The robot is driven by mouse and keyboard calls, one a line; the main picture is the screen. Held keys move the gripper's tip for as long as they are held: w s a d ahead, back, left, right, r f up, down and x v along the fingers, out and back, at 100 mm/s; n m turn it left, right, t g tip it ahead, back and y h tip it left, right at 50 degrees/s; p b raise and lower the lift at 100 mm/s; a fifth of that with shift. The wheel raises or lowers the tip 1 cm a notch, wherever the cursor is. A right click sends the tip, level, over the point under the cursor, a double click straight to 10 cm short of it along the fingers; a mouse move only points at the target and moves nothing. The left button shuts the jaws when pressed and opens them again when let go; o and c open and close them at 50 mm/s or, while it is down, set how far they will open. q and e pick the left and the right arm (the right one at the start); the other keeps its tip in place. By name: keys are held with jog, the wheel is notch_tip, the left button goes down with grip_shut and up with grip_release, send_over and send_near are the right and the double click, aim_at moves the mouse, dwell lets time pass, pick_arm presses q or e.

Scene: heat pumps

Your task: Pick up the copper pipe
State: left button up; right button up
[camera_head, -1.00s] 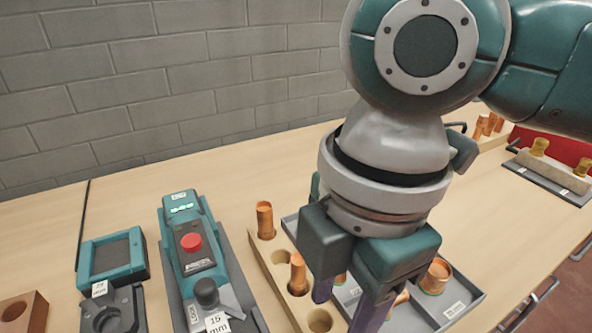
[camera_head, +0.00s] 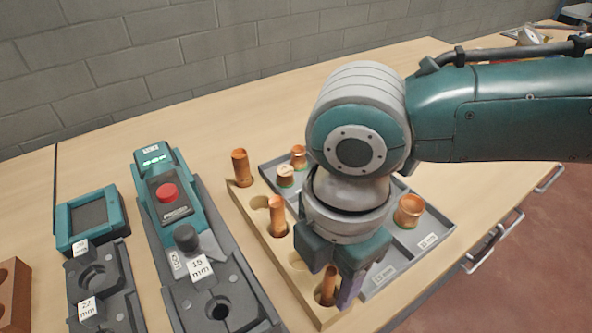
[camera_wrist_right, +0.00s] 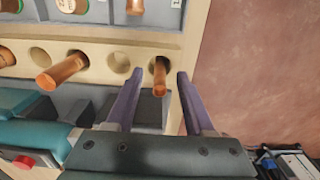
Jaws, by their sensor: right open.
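A copper pipe (camera_head: 328,286) stands in the front hole of a pale wooden block (camera_head: 262,246). My right gripper (camera_head: 337,292) is over that end of the block, pointing down. In the right wrist view its two purple fingers (camera_wrist_right: 160,76) are open, with the copper pipe (camera_wrist_right: 160,84) visible in the gap between them. I cannot tell whether a finger touches it. Two more copper pipes, a middle one (camera_head: 278,216) and a far one (camera_head: 241,168), stand in the same block. My left gripper is not in view.
A grey tray (camera_head: 440,222) with copper fittings (camera_head: 409,210) lies right of the block. A teal device with a red button (camera_head: 168,192) and grey fixtures (camera_head: 98,284) stand left. The table's edge and reddish floor (camera_head: 500,270) are at the right.

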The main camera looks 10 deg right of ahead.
grip_shut()
dwell(0.3)
dwell(0.3)
